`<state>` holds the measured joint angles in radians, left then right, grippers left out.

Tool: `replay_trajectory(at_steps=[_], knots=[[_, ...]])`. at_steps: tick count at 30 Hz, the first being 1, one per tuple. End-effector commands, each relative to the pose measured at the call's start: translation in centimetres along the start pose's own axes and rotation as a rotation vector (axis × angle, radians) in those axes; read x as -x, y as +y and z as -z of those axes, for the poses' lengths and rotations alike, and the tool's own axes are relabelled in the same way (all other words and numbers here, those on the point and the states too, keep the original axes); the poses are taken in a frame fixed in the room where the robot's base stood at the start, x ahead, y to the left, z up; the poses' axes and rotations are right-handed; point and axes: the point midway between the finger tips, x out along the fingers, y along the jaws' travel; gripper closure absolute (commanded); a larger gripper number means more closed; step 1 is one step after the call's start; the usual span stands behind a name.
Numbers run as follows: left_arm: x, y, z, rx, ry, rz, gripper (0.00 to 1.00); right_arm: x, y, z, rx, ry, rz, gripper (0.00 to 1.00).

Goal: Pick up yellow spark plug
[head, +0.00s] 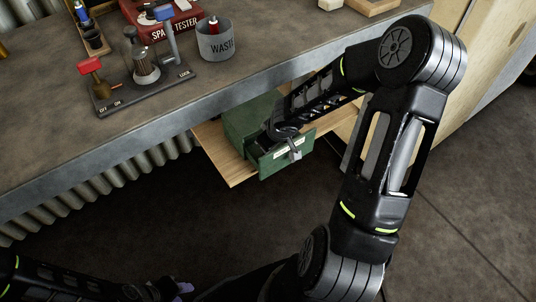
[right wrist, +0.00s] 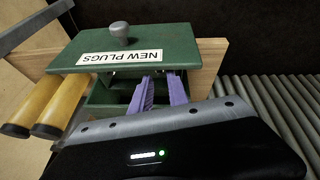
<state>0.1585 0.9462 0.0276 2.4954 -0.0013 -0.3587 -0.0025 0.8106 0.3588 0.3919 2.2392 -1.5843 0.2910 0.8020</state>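No yellow spark plug is clearly visible in either view. A green drawer box (head: 239,119) sits under the bench edge with its drawer (head: 270,165) pulled out. In the right wrist view the drawer's green front panel (right wrist: 172,48) carries a NEW PLUGS label, shown upside down, and a grey knob (right wrist: 120,30). My right gripper (right wrist: 161,80) has its purple fingers reaching into the drawer, with a narrow gap between them. The panel hides their tips and anything between them. My left gripper (head: 182,288) is low at the bottom edge, mostly hidden, with a bit of purple finger showing.
The bench (head: 60,160) above holds a red spark tester case (head: 165,28), a grey WASTE cup (head: 215,42) and a lever panel (head: 140,90). A wooden board (head: 222,155) lies beneath the green box. The floor in front is clear.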

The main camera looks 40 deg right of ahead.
Motion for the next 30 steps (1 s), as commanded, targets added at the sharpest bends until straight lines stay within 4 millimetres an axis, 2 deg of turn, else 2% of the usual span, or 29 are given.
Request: replay_trajectory(at_steps=[9,12,30], knots=[[-1.2,-0.5,0.0,0.001,0.0,0.0,0.64,-4.4,-0.1,-0.2,0.0,-0.002,0.003,0.79],[-1.3,-0.5,0.0,0.001,0.0,0.0,0.64,-5.0,-0.1,-0.2,-0.001,-0.001,0.003,0.79],[-1.2,-0.5,0.0,0.001,0.0,0.0,0.64,-5.0,0.0,-0.1,0.0,-0.001,0.001,0.79]])
